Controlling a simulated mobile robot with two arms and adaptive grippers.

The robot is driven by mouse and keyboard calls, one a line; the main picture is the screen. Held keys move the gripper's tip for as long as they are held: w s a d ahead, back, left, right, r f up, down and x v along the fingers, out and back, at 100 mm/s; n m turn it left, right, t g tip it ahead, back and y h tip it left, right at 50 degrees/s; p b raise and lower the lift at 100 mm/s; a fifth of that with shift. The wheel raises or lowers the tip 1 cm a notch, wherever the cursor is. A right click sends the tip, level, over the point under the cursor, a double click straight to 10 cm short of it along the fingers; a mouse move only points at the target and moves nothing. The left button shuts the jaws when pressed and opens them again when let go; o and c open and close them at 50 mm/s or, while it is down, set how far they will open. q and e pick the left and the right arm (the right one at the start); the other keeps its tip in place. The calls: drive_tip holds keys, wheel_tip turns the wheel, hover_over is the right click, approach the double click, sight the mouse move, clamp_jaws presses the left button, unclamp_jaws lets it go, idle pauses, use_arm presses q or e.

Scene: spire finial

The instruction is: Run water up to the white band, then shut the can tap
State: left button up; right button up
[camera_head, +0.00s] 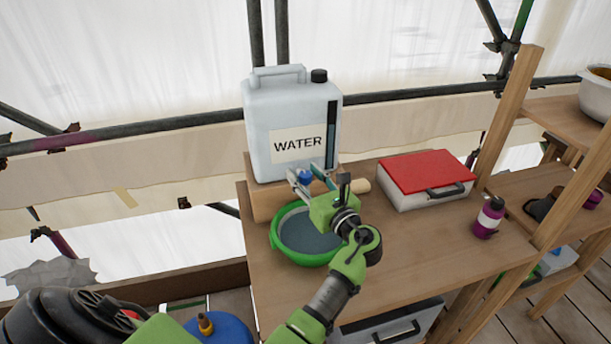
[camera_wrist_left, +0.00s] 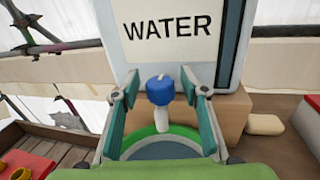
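The white water can (camera_head: 290,120), labelled WATER, stands on a wooden block (camera_head: 268,200) on the bench. Its tap has a blue knob (camera_wrist_left: 160,90) above a pale spout (camera_wrist_left: 162,120). The green bowl (camera_head: 275,238) sits below the tap, with grey-blue water (camera_head: 305,232) in it. A pale strip shows on its inner wall; I cannot tell how the water stands against the white band, or whether water runs from the spout. My left gripper (camera_head: 310,174) is open, its fingers on both sides of the knob with gaps in the left wrist view (camera_wrist_left: 161,92). My right gripper is out of view.
A red-lidded white case (camera_head: 425,175) and a purple bottle (camera_head: 488,218) stand to the right on the bench. A wooden shelf post (camera_head: 510,120) rises at the right. Scaffold tubes run behind. The bench (camera_head: 430,245) is clear in front of the case.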

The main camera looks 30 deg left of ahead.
sight(305, 173)
use_arm(q)
drive_tip(key=shift+r, duration=0.1)
wheel_tip(305, 173, up, 10)
drive_tip(key=shift+f, duration=0.1)
idle(0.4)
idle(0.4)
